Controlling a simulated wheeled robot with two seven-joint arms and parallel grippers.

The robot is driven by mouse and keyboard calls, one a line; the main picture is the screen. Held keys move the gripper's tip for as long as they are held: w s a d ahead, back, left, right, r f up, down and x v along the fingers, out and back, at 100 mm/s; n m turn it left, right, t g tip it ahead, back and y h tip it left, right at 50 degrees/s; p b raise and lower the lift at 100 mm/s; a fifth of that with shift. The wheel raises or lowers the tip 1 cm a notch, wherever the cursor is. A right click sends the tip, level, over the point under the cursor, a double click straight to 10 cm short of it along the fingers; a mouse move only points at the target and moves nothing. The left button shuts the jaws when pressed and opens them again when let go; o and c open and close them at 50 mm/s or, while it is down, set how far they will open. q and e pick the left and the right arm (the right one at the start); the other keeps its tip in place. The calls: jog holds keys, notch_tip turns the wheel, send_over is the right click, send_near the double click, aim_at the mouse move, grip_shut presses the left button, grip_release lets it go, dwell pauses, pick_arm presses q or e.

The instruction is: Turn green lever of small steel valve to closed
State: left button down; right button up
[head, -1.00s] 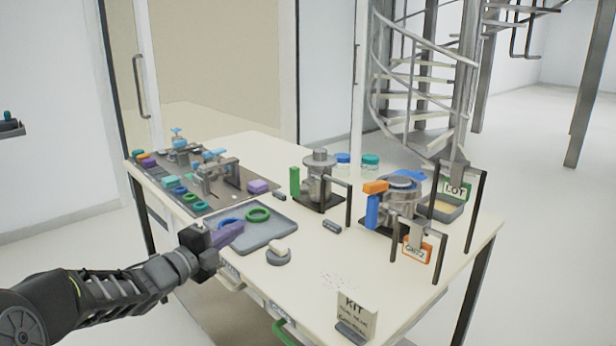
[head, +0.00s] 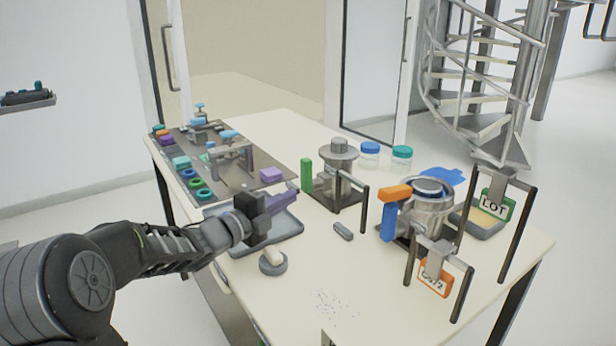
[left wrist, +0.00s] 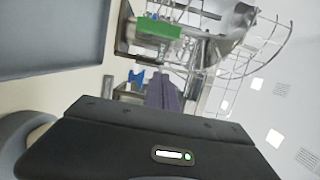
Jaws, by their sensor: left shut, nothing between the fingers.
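The small steel valve (head: 339,156) stands on a dark plate near the middle of the table. Its green lever (head: 307,175) is upright at the valve's left side. In the left wrist view the green lever (left wrist: 160,28) shows near the top, beyond my fingers. My left gripper (head: 290,197), with purple fingers, is over the tray, in front of and left of the lever, apart from it in the picture. Its fingers are shut and empty; they also show in the left wrist view (left wrist: 165,92). My right gripper is not in view.
A grey tray (head: 290,235) lies under my left gripper. A larger steel valve (head: 432,212) with blue and orange handles stands to the right. Dark frames hold an orange tag (head: 435,280) and a LOT sign (head: 494,206). The front middle of the table is fairly clear.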

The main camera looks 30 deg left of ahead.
aim_at(311, 175)
pick_arm(q)
jog(key=w+p, duration=0.2)
jog(key=w, duration=0.9)
jog(key=shift+w+a, duration=0.3)
jog(key=shift+p, duration=0.3)
